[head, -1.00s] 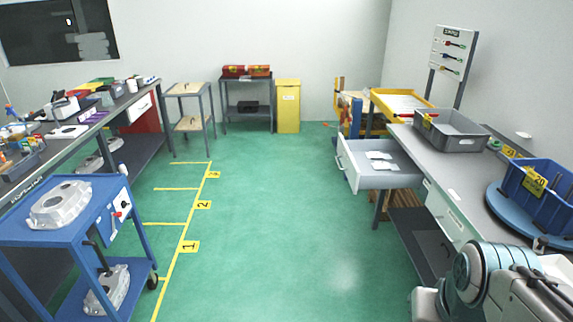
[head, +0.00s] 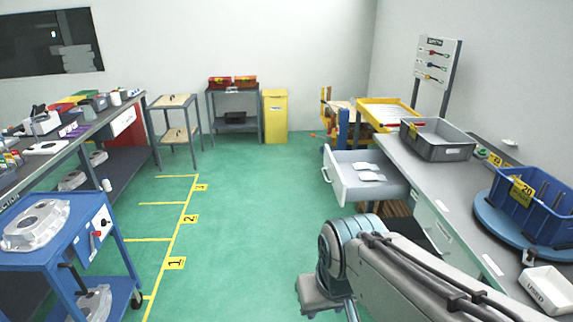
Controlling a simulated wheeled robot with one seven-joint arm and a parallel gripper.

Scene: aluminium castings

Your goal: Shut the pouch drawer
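The pouch drawer (head: 343,187) stands pulled open from the grey bench on the right. It is a light grey drawer with a handle (head: 327,174) on its left-facing front. A few white pouches (head: 369,172) lie inside it. My arm reaches in from the lower right, in front of the bench and below the drawer.
The bench top (head: 425,181) carries a grey crate (head: 438,141), a blue bin (head: 531,206) on a round blue turntable, and a white box (head: 548,290). A blue cart (head: 62,262) with castings stands at left. The green floor between is clear.

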